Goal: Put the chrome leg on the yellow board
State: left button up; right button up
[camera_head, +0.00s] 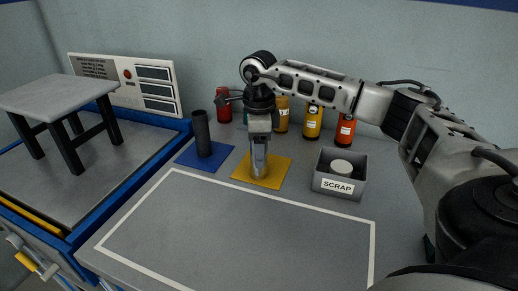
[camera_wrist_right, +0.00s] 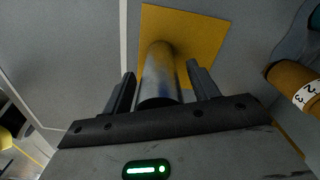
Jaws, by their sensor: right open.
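The chrome leg (camera_head: 259,160) stands upright on the yellow board (camera_head: 275,168) in the head view. In the right wrist view the chrome leg (camera_wrist_right: 158,80) rises between my fingers, with the yellow board (camera_wrist_right: 205,35) beneath it. My right gripper (camera_head: 259,140) is above the leg, pointing down. In the wrist view its two fingers (camera_wrist_right: 160,92) are open on either side of the leg's upper end, with a gap visible at the right finger. My left gripper is not in view.
A dark leg (camera_head: 202,135) stands on a blue board (camera_head: 219,160) to the left. A grey SCRAP bin (camera_head: 340,186) with a pale round piece inside is at the right. Several colored bottles (camera_head: 313,122) line the wall. A stool (camera_head: 62,98) is at far left. The white-outlined area (camera_head: 235,235) is clear.

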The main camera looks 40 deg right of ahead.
notch_tip(320, 180, up, 12)
jog(key=shift+f, duration=0.15)
dwell(0.7)
